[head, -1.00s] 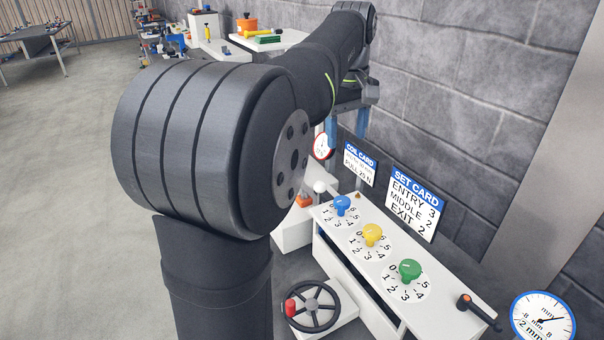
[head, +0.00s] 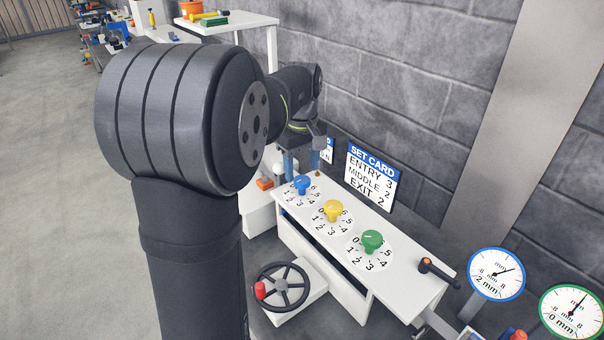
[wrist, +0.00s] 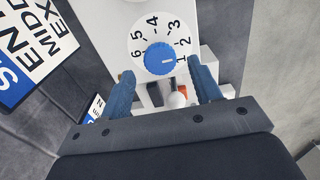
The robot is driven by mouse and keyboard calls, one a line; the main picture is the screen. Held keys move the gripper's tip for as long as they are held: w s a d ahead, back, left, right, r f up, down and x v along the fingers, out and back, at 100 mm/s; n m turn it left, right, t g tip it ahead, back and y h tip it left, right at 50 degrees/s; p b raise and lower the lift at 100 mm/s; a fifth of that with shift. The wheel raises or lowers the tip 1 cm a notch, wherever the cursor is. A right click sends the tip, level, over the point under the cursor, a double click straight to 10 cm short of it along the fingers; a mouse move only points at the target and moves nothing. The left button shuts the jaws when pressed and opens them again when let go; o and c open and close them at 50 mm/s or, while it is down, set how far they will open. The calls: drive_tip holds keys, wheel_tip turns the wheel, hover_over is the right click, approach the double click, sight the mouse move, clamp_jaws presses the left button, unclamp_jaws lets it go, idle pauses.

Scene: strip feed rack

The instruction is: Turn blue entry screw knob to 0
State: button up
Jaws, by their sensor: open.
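The blue entry knob (head: 302,184) is at the far end of the white panel's row of knobs. In the wrist view the blue knob (wrist: 158,58) sits on a white numbered dial (wrist: 147,74), and its white mark points at about 1. Digits 1 to 6 show there; I cannot make out the 0. My gripper (head: 302,160) is above the knob. In the wrist view my gripper (wrist: 160,76) is open, with one blue finger on each side below the knob in the picture. No contact with the knob shows.
A yellow knob (head: 333,209) and a green knob (head: 372,241) stand nearer on the panel (head: 405,293). The set card (head: 370,175) behind reads entry 3, middle 2, exit 2. A handwheel (head: 284,288), a black lever (head: 438,272) and two dial gauges are nearby.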

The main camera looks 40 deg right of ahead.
sight(301, 182)
drive_tip(key=shift+f, duration=1.3)
drive_tip(key=c, duration=1)
